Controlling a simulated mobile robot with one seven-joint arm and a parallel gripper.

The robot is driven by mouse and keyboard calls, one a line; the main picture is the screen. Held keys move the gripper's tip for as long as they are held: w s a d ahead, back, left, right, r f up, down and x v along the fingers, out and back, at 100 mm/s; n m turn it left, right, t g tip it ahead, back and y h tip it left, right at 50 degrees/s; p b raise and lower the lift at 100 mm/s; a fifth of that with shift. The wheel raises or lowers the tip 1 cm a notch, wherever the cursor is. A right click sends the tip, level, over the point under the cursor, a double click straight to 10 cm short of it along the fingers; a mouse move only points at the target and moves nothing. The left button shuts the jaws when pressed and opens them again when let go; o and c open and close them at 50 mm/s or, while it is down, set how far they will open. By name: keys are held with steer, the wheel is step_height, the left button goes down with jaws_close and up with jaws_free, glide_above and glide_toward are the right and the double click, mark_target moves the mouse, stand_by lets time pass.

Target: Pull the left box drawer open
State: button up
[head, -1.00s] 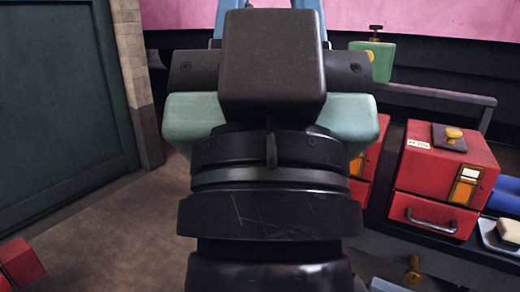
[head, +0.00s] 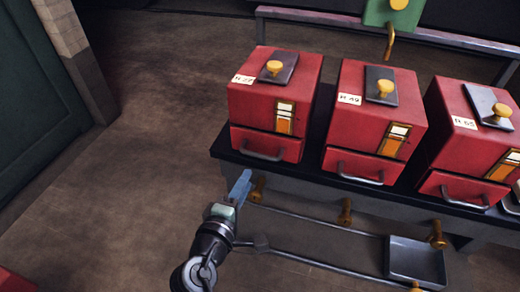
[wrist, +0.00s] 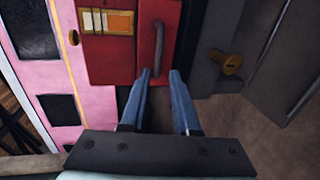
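The left red box (head: 275,95) stands on a dark bench. Its red drawer (head: 251,140) sits below the box front, looks closed, and has a grey bar handle (head: 262,154). My gripper (head: 241,186) is in front of and below this drawer, with its blue fingers pointing up toward the bench. In the wrist view the two fingers of my gripper (wrist: 160,74) are apart with nothing between them. A drawer handle (wrist: 157,45) lies just beyond the fingertips, roughly in line with the gap, on a red drawer front (wrist: 170,25). I cannot tell whether the fingertips touch it.
A middle red box (head: 375,115) and a right red box (head: 465,130) stand beside the left one, each with a similar drawer. Brass knobs (head: 345,211) project below the bench edge. A grey tray (head: 415,262) is low at right. Open floor (head: 150,150) lies at left.

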mark_target(259, 157)
steer(key=b+x, duration=0.2)
steer(key=x, duration=0.9)
steer(key=shift+w+d+b, duration=0.15)
steer(key=shift+w+b, duration=0.1)
steer(key=shift+b, duration=0.1)
jaws_close()
stand_by(0.8)
